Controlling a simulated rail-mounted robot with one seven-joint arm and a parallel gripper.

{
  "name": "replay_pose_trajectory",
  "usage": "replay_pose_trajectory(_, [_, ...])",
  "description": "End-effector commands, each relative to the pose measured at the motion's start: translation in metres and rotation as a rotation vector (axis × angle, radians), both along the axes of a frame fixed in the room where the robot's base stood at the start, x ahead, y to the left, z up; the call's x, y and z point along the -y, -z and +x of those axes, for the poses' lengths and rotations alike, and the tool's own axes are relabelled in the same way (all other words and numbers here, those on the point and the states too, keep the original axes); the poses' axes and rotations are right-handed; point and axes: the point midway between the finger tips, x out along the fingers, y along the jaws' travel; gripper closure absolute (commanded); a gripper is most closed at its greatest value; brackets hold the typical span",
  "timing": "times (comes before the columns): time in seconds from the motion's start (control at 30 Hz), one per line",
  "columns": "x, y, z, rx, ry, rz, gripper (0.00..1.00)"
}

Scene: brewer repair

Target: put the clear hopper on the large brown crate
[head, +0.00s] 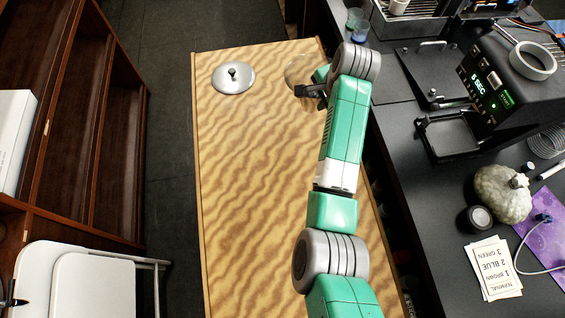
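The clear hopper (299,69) is a see-through, rounded shape at the far right part of the large brown crate's wavy-grained top (255,190). Whether it rests on the top or is held above it, I cannot tell. My gripper (308,91) is right at the hopper's near right side, with dark fingers showing beside it. The fingertips are small and partly hidden by the arm, so I cannot tell whether they are closed on the hopper.
A round metal lid with a black knob (233,77) lies on the crate's far left. The black counter on the right holds a machine with a green display (490,85), a pale pumpkin (502,193) and a labelled card (493,269). Shelves (75,120) and a white folding chair (75,280) stand left.

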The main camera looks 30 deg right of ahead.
Motion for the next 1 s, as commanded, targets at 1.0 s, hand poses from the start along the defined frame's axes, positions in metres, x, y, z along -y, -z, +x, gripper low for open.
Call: replay_pose_trajectory(1.0, [-0.002, 0.1, 0.0, -0.001, -0.004, 0.001, 1.0])
